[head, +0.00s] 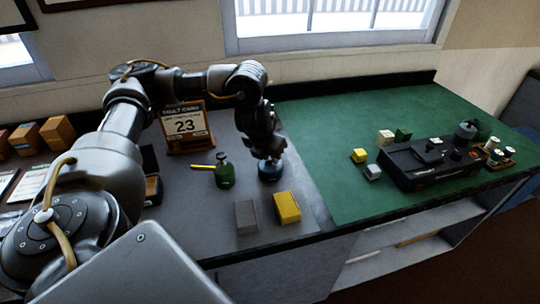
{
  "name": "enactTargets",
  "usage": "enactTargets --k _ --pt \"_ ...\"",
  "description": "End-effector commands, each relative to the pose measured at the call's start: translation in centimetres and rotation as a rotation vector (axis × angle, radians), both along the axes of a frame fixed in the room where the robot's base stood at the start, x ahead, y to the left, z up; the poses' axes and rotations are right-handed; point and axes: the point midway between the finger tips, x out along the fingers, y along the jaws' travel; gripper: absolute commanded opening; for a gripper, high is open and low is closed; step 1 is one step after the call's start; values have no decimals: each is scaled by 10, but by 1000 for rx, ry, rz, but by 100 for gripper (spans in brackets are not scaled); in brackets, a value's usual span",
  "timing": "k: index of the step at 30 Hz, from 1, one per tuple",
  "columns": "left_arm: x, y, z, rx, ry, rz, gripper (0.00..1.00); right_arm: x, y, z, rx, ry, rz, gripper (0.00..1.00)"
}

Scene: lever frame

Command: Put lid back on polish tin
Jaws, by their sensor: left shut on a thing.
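My right gripper is not in view.
A grey block (246,217) and a yellow block (287,207) lie in front. A black device (430,164) sits on the green mat (335,123), whose left part is clear.

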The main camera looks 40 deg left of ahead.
Motion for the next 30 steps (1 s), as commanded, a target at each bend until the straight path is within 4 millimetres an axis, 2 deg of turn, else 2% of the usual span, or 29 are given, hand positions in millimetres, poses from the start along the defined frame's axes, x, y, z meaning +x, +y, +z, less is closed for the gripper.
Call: enactTargets --k 30 --pt "0 0 -2 0 -1 1 0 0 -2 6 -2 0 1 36"
